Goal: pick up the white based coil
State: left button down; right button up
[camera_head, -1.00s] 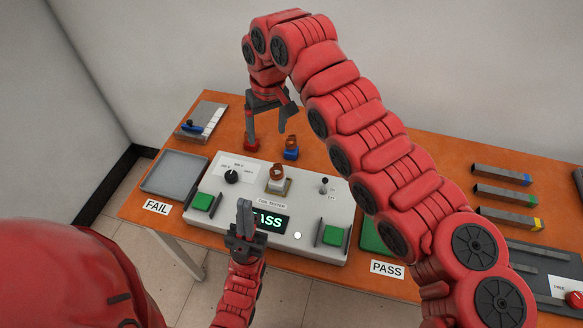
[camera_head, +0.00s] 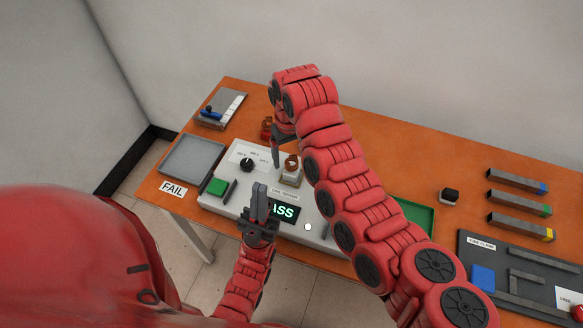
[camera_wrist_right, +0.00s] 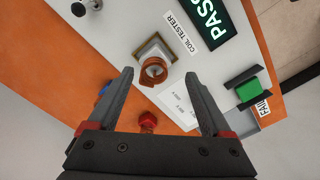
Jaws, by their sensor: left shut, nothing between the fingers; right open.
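The white based coil (camera_head: 291,168), a copper winding on a pale base, sits upright in the socket of the coil tester (camera_head: 328,241). In the right wrist view its copper top (camera_wrist_right: 153,70) lies between the fingertips of my open right gripper (camera_wrist_right: 159,73); no contact shows. In the head view my right gripper (camera_head: 278,152) hangs just behind and left of the coil, partly hidden by its own arm. My left gripper (camera_head: 258,200) is shut and empty in front of the tester, covering part of the green PASS display (camera_head: 285,212).
A red based coil (camera_head: 266,127) stands behind the tester; a blue part (camera_wrist_right: 102,88) shows beside the wrist view's left finger. The grey FAIL tray (camera_head: 192,158) is left, the green tray (camera_head: 416,214) right, partly behind my right arm. A black-topped block (camera_head: 449,195) stands farther right.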

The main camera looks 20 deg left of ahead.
aim_at(292, 159)
jog(key=shift+w+f+p, duration=0.1)
jog(key=shift+f+p, duration=0.2)
jog(key=shift+p, duration=0.1)
jog(key=f+p, duration=0.1)
jog(key=f, duration=0.1)
jog(key=f+p, duration=0.1)
jog(key=f, duration=0.1)
jog(key=shift+w, duration=0.4)
jog(key=shift+f, duration=0.4)
grip_shut()
jog(key=shift+w+r, duration=0.1)
jog(key=shift+r, duration=0.05)
